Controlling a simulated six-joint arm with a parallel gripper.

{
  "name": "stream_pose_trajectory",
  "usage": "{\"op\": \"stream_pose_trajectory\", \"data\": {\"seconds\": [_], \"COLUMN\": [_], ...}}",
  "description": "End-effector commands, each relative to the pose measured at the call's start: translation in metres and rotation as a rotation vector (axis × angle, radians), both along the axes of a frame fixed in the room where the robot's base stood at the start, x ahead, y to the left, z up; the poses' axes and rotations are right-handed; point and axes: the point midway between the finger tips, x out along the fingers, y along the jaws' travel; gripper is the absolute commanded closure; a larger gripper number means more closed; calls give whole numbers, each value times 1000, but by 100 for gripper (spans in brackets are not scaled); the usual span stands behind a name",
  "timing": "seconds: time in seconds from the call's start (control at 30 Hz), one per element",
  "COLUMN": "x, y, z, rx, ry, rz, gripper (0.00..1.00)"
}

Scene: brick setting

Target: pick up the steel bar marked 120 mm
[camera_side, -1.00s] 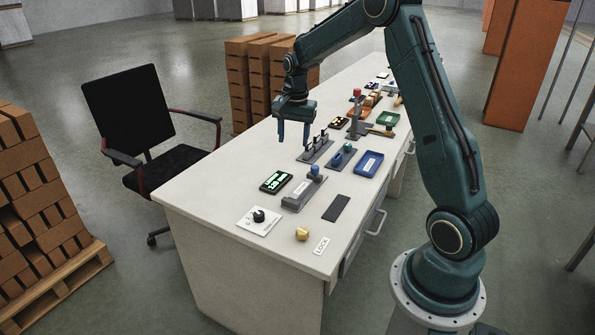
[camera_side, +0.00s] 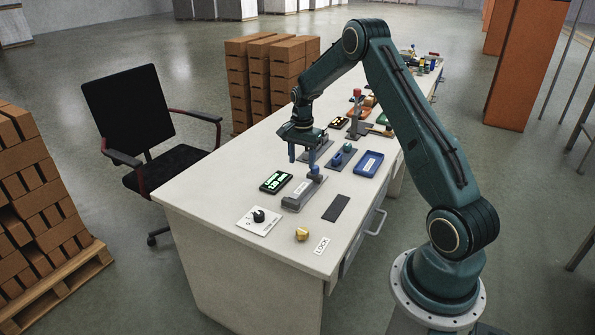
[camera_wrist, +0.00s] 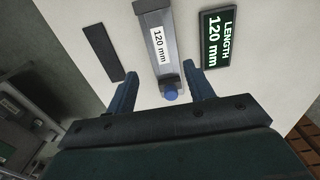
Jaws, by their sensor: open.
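A grey steel bar with a white label reading 120 mm lies on the table, in the side view (camera_side: 303,191) and in the wrist view (camera_wrist: 171,45). A blue knob (camera_wrist: 170,95) stands at its end nearer my gripper, and it also shows in the side view (camera_side: 314,169). My gripper (camera_side: 304,160) is open and empty, pointing down above the knob end of the bar. In the wrist view its two fingers (camera_wrist: 162,88) stand one on each side of the knob, apart from it. The exact height above the bar is hard to tell.
A dark strip (camera_side: 336,208) lies on the other side. A white dial plate (camera_side: 259,221), a yellow object (camera_side: 302,234) and a blue tray (camera_side: 381,157) are nearby.

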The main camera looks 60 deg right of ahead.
Motion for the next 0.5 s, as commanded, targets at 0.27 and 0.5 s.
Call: {"op": "stream_pose_trajectory", "data": {"seconds": [0.27, 0.5], "x": [-1, 0], "y": [1, 0], "z": [-43, -62], "rx": [1, 0], "ry": [2, 0], "rz": [1, 1], "gripper": [47, 47]}}
